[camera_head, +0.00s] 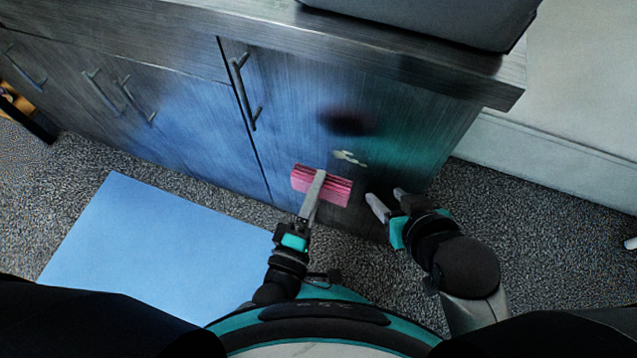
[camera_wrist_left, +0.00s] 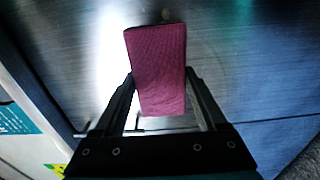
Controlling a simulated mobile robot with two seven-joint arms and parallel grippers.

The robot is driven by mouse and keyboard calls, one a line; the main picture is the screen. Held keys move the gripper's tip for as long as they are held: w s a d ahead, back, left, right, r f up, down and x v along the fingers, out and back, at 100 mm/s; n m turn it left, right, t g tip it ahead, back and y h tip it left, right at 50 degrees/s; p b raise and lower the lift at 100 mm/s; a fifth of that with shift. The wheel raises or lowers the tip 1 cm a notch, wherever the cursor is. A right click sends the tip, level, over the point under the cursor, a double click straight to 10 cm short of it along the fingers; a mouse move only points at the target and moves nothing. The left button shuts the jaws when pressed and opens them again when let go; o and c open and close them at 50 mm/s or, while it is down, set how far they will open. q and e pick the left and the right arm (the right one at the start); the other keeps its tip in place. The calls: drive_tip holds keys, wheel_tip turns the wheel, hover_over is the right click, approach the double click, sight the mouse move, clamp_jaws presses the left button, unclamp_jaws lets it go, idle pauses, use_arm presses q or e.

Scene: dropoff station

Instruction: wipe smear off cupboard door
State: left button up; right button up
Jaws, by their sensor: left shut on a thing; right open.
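The cupboard door (camera_head: 290,110) is dark wood-grain and closed, at the right end of the cupboard. A pale cream smear (camera_head: 349,157) shows low on its right half. My left gripper (camera_head: 313,190) is shut on a pink sponge (camera_head: 340,190), just below and left of the smear. In the left wrist view the pink sponge (camera_wrist_left: 158,70) sits between the two fingers, in front of the door surface; whether it touches the door cannot be told. My right gripper (camera_head: 388,202) is open and empty, near the door's lower right, below the smear.
A bar handle (camera_head: 244,92) stands out on the door's left side, with more handles (camera_head: 104,92) further left. A dark box (camera_head: 430,18) stands on the cupboard top. A blue mat (camera_head: 150,240) lies on the grey carpet (camera_head: 540,240). Right of the cupboard is a pale wall.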

use_arm(q)
drive_tip(key=v, duration=0.3)
drive_tip(key=shift+p, duration=0.3)
idle(0.8)
